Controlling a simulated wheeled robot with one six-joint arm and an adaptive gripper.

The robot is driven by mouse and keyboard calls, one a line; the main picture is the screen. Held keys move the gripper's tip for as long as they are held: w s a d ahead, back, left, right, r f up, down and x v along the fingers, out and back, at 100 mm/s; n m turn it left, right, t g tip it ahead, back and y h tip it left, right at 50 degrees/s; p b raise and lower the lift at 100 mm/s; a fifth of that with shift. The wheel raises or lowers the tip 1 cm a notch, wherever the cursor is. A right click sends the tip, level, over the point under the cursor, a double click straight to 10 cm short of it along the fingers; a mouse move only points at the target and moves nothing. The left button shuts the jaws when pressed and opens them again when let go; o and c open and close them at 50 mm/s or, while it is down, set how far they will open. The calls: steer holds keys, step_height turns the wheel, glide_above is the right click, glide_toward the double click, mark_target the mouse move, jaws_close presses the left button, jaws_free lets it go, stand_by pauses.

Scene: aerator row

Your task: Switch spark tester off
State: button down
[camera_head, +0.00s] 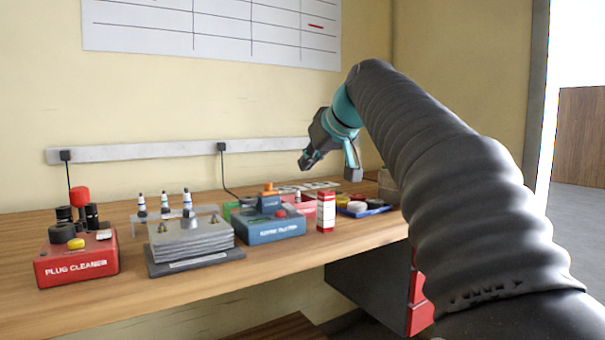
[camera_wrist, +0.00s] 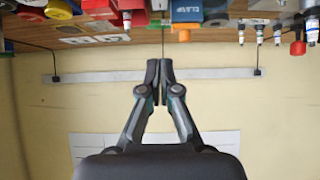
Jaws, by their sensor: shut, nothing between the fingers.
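The spark tester (camera_head: 275,231) is a blue box on the bench with a label on its front. It has a red button (camera_head: 281,213) and a dark raised part on top, with an orange piece (camera_head: 268,189) showing behind that. My gripper (camera_head: 306,163) is shut and empty, in the air above and slightly right of the tester, apart from it. In the wrist view the scene is upside down. My shut fingertips (camera_wrist: 160,68) show against the wall, and a blue part that looks like the tester (camera_wrist: 186,9) is at the top edge, partly cut off.
A red plug cleaner (camera_head: 76,262) stands at the left. A stack of grey plates (camera_head: 190,238) is left of the tester. A red and white box (camera_head: 326,211) stands close on its right, with a blue tray (camera_head: 364,211) beyond. A cord runs to the wall strip (camera_head: 150,151).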

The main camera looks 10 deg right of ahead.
glide_above(287, 205)
steer(key=s, duration=0.3)
steer(key=f, duration=0.5)
steer(key=shift+w+d, duration=0.2)
steer(key=shift+d, duration=0.2)
steer(key=f, duration=0.1)
steer(key=f+b, duration=0.1)
steer(key=f, duration=0.1)
steer(key=shift+w+a, duration=0.1)
steer(key=shift+w, duration=0.25)
steer(key=shift+w+f, duration=0.1)
steer(key=shift+f, duration=0.5)
steer(key=shift+w+f, duration=0.15)
steer(key=shift+f, duration=0.15)
steer(key=shift+w+a, duration=0.1)
steer(key=shift+w+a+r+p, duration=0.2)
steer(key=shift+w+p, duration=0.35)
steer(key=shift+w, duration=0.1)
